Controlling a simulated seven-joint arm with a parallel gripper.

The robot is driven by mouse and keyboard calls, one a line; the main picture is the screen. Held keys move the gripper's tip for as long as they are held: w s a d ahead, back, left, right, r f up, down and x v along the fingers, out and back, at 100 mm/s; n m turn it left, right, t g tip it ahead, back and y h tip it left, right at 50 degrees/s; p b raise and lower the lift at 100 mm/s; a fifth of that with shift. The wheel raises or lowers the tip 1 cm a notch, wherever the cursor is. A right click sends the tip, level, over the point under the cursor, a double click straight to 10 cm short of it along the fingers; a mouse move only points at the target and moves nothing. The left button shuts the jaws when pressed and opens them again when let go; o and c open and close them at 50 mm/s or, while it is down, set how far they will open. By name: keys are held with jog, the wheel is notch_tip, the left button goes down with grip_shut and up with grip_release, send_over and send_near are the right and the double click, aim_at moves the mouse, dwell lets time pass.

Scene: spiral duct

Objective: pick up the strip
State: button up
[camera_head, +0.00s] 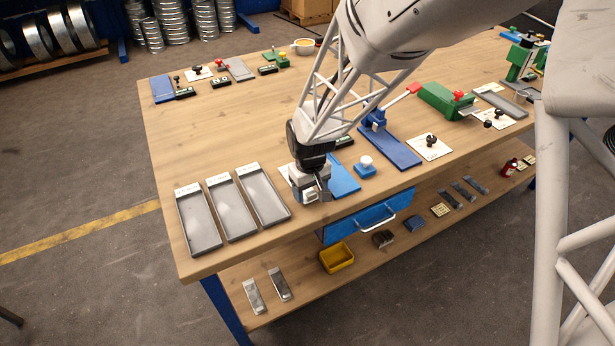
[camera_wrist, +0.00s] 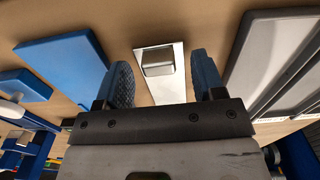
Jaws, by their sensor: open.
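In the wrist view, a pale shiny plate (camera_wrist: 172,88) lies on the bench between my fingers, with a small metallic piece (camera_wrist: 157,62) on it. This may be the strip, but I cannot tell for sure. My gripper (camera_wrist: 158,80) is open, one blue padded finger on each side of the plate, with gaps visible. In the head view my gripper (camera_head: 312,195) is low over the bench's front part and hides most of the plate (camera_head: 285,172).
Three grey trays (camera_head: 237,207) lie to the left of my gripper. A blue plate (camera_head: 341,176) lies close on its right, with a blue block with a white knob (camera_head: 366,163) beyond. Metal pieces (camera_head: 279,284) and a yellow bin (camera_head: 336,257) are on the lower shelf.

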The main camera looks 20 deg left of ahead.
jog(key=shift+f, duration=0.35)
dwell(0.3)
jog(key=c, duration=1)
jog(key=shift+r, duration=0.15)
jog(key=shift+r, duration=0.9)
jog(key=shift+s+d+r, duration=0.15)
jog(key=shift+r, duration=0.25)
jog(key=shift+s+d+r, duration=0.1)
jog(key=shift+s+r, duration=0.05)
jog(key=shift+r, duration=0.2)
jog(key=s+d, duration=0.2)
jog(key=s, duration=0.2)
jog(key=s+d+r, duration=0.1)
jog(key=s+d, duration=0.2)
jog(key=s, duration=0.1)
jog(key=s+d, duration=0.3)
jog(key=s, duration=0.1)
jog(key=shift+s+d+r, duration=0.2)
jog(key=shift+s+d, duration=0.05)
jog(key=shift+s, duration=0.05)
